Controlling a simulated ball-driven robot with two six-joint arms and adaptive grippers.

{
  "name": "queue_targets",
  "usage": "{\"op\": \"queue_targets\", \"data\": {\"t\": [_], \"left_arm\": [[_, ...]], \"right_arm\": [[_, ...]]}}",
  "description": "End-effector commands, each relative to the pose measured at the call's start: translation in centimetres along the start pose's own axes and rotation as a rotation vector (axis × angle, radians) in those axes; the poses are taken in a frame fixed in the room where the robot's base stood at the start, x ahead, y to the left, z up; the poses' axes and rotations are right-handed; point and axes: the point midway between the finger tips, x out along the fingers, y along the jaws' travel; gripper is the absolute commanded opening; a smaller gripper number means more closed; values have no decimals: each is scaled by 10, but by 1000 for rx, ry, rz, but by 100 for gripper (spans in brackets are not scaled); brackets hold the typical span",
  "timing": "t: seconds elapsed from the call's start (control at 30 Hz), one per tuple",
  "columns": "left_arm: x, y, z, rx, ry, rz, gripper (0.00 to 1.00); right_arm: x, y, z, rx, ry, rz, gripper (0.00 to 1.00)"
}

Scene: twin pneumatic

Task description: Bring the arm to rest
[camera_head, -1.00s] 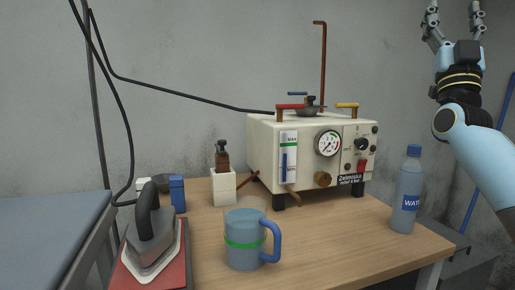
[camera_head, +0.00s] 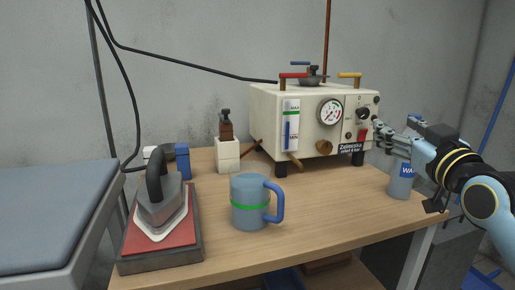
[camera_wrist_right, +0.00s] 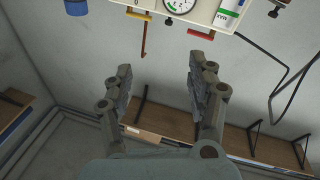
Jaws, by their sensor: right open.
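The machine (camera_wrist_right: 232,32) shows at the top of that view, apart from the fingers. My left gripper is in neither view.
A blue mug (camera_head: 250,205) with a green band stands near the table's front. An iron (camera_head: 158,200) rests on a red pad at the left. A white block with a brown top (camera_head: 227,152) stands behind. The wooden tabletop (camera_head: 330,210) is clear right of the mug.

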Motion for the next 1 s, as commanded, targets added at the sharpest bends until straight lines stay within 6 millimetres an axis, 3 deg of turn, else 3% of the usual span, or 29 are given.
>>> {"op": "queue_targets", "data": {"t": [0.03,0.2,0.3,0.5,0.83,1.0], "left_arm": [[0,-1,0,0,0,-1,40],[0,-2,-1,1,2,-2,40],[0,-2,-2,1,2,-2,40],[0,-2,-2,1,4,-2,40],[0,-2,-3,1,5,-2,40],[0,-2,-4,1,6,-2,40]], "right_arm": [[-26,-16,33,12,-130,-37,58],[-130,-54,120,51,-574,-116,58],[-192,-65,149,68,-787,-130,58],[-283,-73,173,91,-1082,-124,58],[-395,-74,175,113,-1421,-84,58],[-393,-80,223,116,-1446,-81,58]]}}
